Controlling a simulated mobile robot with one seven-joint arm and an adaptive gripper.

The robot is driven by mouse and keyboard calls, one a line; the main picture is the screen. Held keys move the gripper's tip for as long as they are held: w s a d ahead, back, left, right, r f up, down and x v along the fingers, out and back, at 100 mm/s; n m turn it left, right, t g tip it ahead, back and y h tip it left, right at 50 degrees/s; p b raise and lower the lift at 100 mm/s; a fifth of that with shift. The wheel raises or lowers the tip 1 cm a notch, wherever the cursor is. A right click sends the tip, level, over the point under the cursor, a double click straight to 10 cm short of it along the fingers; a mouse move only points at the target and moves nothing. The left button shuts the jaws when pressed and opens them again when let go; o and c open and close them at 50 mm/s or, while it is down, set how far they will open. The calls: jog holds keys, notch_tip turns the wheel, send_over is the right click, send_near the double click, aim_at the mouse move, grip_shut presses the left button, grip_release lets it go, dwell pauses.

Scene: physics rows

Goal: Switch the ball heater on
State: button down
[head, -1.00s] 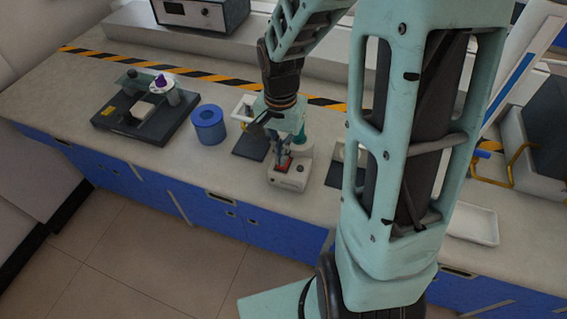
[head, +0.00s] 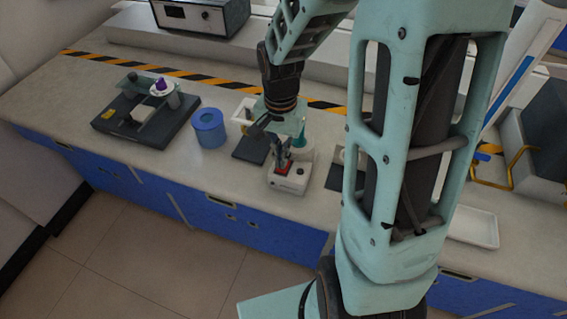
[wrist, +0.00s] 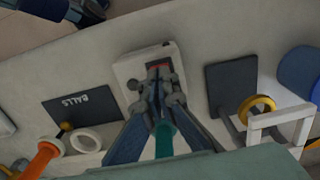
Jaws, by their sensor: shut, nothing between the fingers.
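The ball heater (head: 290,182) is a small pale box near the front of the bench, with a red switch (head: 284,169) on top. In the wrist view the heater (wrist: 128,72) is partly covered by my fingers, and a strip of the red switch (wrist: 158,67) shows just past the fingertips. My gripper (head: 281,158) points down over the switch, shut and empty. Its fingertips (wrist: 160,74) are close to the switch; I cannot tell whether they touch it. Which way the switch is tipped is hard to see.
A dark mat marked BALLS (wrist: 62,112) and another dark mat (wrist: 228,75) flank the heater. A blue cylinder (head: 208,128) and a black apparatus (head: 150,130) stand to the left. A white tray (head: 474,229) lies at right. The bench front beside the heater is clear.

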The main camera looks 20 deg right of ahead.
jog(key=shift+f+b, duration=0.9)
jog(key=shift+f, duration=0.25)
dwell(0.6)
jog(key=shift+r, duration=0.1)
jog(key=shift+r+p, duration=2.75)
jog(key=shift+r, duration=0.75)
